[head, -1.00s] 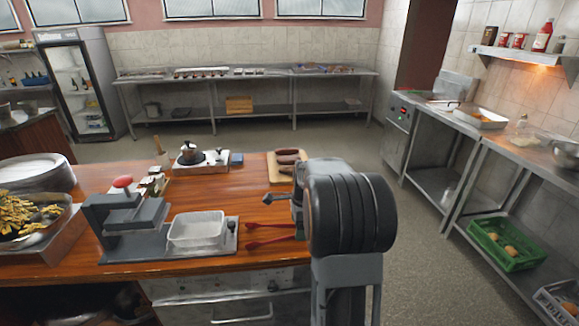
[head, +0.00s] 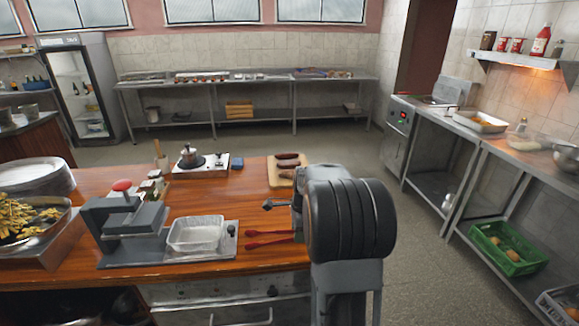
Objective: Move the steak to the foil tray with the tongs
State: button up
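The foil tray (head: 197,246) is silver and looks empty; it sits on a grey base plate on the wooden counter. The red tongs (head: 268,240) lie on the counter just right of the tray, their right end running behind my arm. Brown pieces of meat (head: 288,155) lie on a board farther back; I cannot tell whether one is the steak. My gripper (head: 272,204) shows only as a small grey part left of my arm, beyond the tongs and nearer than the board. My arm hides most of it, and its opening is unclear.
A metal pan of fries (head: 40,235) and stacked plates (head: 32,176) are at the left. Wood between burner and tongs is clear.

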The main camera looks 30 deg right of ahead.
jog(key=shift+r, duration=0.1)
notch_tip(320, 180, up, 12)
jog(key=p, duration=1)
jog(key=shift+a, duration=0.1)
